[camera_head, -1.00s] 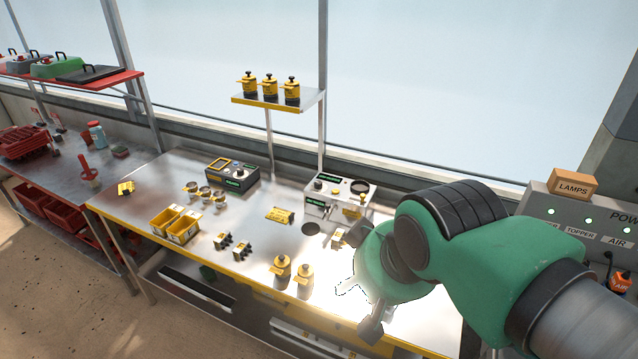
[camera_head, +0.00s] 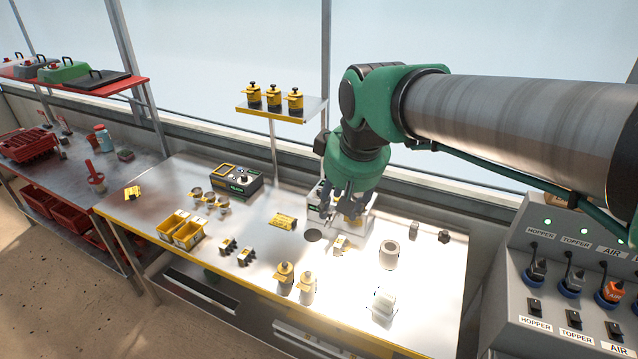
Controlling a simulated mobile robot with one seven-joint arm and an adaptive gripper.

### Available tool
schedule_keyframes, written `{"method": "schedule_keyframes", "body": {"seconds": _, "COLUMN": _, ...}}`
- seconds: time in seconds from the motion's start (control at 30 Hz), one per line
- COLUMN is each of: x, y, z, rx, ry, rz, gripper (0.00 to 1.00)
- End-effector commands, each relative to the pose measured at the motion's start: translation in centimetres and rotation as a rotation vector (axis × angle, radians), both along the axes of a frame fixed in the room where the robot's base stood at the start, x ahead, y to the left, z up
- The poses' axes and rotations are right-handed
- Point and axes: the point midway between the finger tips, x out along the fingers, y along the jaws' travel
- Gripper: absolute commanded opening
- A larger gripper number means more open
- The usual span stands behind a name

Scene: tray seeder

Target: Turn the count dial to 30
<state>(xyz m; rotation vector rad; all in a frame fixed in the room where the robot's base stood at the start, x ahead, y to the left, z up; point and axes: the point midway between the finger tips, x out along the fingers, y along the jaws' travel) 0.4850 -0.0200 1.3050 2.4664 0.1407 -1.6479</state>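A white control box (camera_head: 366,226) stands at the back of the steel bench, largely hidden behind my gripper. My gripper (camera_head: 340,208) points down over this box, its dark fingers apart, with nothing visible between them. Whether it touches the box I cannot tell. A dark box (camera_head: 236,184) with a yellow-framed window, a green label and a small knob (camera_head: 243,177) stands further left, clear of my gripper. The lettering on both boxes is too small to read, so I cannot tell which carries the count dial.
Yellow bins (camera_head: 188,236), small metal cups and yellow-topped canisters (camera_head: 285,276) stand on the bench. A shelf (camera_head: 290,114) with yellow canisters is behind. A grey power panel (camera_head: 520,300) with switches and plugs stands at right. The bench's right part holds a grey cylinder (camera_head: 389,254).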

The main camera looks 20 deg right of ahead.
Motion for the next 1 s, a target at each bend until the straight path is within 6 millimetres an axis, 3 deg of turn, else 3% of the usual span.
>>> {"method": "schedule_keyframes", "body": {"seconds": 0.2, "x": 5.3, "y": -0.9, "z": 1.7, "rx": -0.024, "ry": 0.032, "rz": 0.05, "gripper": 0.43}}
{"method": "schedule_keyframes", "body": {"seconds": 0.53, "x": 13.3, "y": -2.5, "z": 2.5, "rx": -0.057, "ry": 0.077, "rz": 0.13, "gripper": 0.43}}
{"method": "schedule_keyframes", "body": {"seconds": 1.0, "x": 24.3, "y": -5.4, "z": 1.0, "rx": -0.094, "ry": 0.143, "rz": 0.247, "gripper": 0.43}}
